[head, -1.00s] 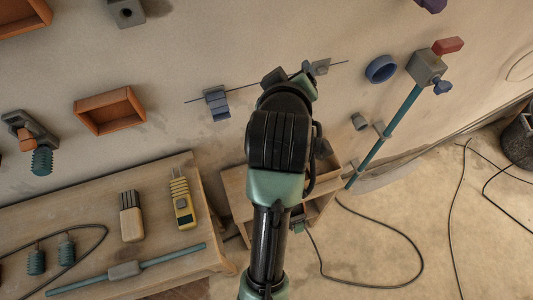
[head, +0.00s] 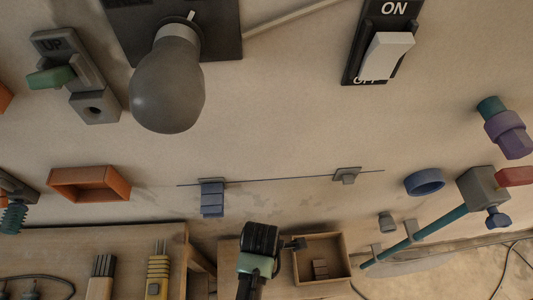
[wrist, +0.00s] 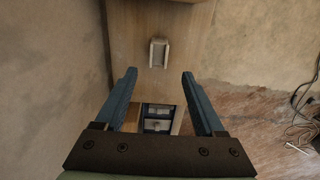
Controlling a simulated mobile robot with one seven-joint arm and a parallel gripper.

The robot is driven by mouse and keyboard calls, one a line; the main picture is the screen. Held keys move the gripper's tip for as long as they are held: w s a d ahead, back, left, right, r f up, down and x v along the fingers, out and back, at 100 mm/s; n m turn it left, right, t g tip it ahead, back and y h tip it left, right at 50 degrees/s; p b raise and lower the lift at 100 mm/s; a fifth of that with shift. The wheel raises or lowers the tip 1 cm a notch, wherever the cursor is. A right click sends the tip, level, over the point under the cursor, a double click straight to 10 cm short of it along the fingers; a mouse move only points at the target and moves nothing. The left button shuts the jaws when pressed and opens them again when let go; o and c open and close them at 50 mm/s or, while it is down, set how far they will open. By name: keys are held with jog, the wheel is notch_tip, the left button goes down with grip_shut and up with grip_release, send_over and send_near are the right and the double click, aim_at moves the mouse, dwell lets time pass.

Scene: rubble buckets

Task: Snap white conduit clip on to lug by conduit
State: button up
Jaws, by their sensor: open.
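A small pale, whitish clip-like piece (wrist: 158,53) lies on a wooden surface in the wrist view, just beyond my fingertips. I take it for the white conduit clip; I cannot make it out in the head view. My gripper (wrist: 159,76) is open and empty, its two blue-grey fingers spread either side of the line to the piece. In the head view my wrist is low in the middle, over the small wooden table; its fingers are mostly hidden. A teal conduit (head: 425,233) runs slanting at the right, with grey brackets along it. A small grey lug-like stub (head: 387,222) sits beside it.
A wooden box (head: 346,262) with small brown blocks stands right of my wrist. A bench (head: 125,240) with tools is at the left. The wall carries a blue clip (head: 212,197), a large switch (head: 385,55), a grey bulb (head: 168,90) and an orange tray (head: 90,184).

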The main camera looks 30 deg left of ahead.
jog(key=shift+w+d+f+b, duration=0.2)
jog(key=shift+f+b, duration=0.1)
jog(key=shift+f, duration=1.65)
jog(key=shift+w+d+f+b, duration=0.15)
jog(key=shift+f+b, duration=0.1)
jog(key=shift+f, duration=1.7)
jog(key=shift+a, duration=0.1)
grip_shut()
